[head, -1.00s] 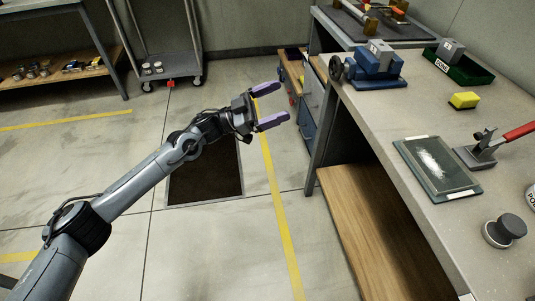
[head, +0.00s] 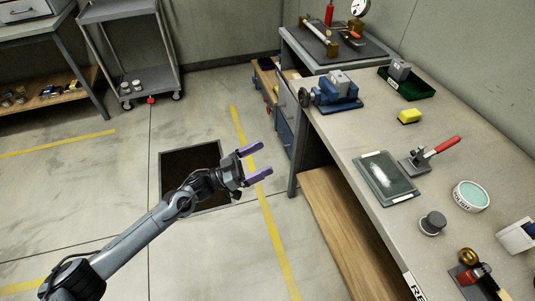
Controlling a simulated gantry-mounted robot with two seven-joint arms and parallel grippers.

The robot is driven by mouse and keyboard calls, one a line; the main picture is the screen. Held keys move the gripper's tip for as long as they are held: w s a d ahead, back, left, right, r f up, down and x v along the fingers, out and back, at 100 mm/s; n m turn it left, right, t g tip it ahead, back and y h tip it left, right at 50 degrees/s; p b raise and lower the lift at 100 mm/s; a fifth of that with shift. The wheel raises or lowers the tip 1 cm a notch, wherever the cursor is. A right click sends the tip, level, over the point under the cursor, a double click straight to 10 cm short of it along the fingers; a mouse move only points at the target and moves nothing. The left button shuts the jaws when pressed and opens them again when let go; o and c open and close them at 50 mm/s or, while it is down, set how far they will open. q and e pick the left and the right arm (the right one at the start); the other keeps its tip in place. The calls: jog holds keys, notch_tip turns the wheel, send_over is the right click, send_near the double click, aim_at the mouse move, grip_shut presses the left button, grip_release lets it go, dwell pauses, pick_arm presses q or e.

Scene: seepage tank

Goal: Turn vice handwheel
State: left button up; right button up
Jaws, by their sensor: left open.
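My left gripper (head: 258,162) is open and empty, with two purple fingers pointing right. It is over the floor, left of the bench, apart from the handwheel and lower in the picture. My right gripper does not show.
The workbench (head: 337,138) carries a yellow sponge (head: 409,116), a green tray (head: 414,86), a glass plate (head: 385,178) and a red-handled clamp (head: 430,153). A wooden lower shelf (head: 335,220) juts out below. Open floor lies left of the bench.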

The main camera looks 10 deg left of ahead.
pick_arm(q)
jog(key=s+d+r+n+t+p, duration=0.1)
jog(key=s+d+r+n+p, duration=0.2)
jog(key=p, duration=0.7)
jog(key=shift+s+d+r+t, duration=0.3)
jog(key=shift+s+d+r, duration=0.15)
jog(key=shift+s+r, duration=1)
jog(key=shift+s+f, duration=0.2)
jog(key=shift+f, duration=0.1)
